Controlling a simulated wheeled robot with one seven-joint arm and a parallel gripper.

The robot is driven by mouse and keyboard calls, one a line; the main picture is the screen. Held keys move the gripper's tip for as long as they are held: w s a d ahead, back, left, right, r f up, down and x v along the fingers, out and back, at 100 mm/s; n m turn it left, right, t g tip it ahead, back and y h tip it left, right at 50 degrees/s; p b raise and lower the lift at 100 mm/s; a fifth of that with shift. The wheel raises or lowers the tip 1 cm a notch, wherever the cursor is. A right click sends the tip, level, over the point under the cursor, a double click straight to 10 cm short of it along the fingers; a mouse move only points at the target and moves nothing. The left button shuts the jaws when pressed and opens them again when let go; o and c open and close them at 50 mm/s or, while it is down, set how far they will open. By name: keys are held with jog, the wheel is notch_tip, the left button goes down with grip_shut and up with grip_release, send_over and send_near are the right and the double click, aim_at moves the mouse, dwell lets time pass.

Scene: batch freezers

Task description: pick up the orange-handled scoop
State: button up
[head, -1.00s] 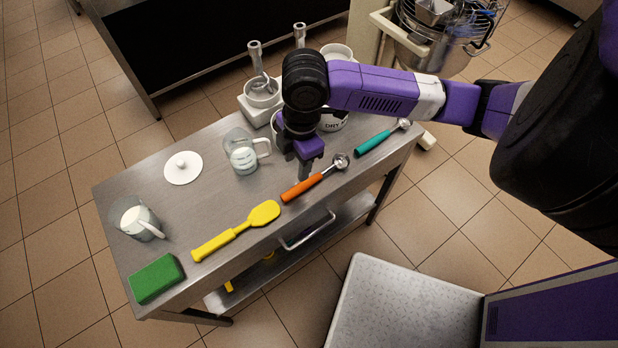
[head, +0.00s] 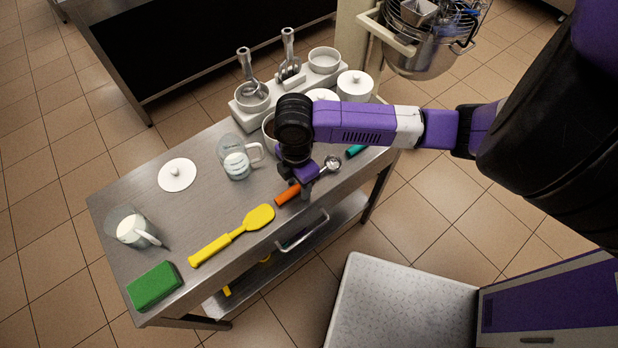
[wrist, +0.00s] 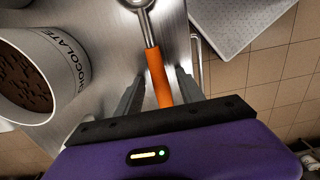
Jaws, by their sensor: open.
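The orange-handled scoop (head: 287,195) lies on the steel table near its front edge, with its metal bowl pointing to the back right. In the wrist view its orange handle (wrist: 157,77) runs between the two open fingers, and its metal bowl is partly cut off at the top edge. My gripper (head: 306,190) is over the handle, pointing down and open. The gripper also shows in the wrist view (wrist: 158,92), with one finger on each side of the handle. I cannot tell whether a finger touches it. Part of the handle is hidden behind the gripper in the head view.
A chocolate tub (wrist: 40,75) stands close left in the wrist view. A yellow spatula (head: 233,236) lies left of the scoop, and a teal-handled scoop (head: 355,151) lies to the right, partly hidden by my arm. A measuring jug (head: 236,160) stands behind. A drawer handle (head: 305,232) juts from the front.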

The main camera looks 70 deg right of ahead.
grip_shut()
jog(key=shift+r, duration=0.1)
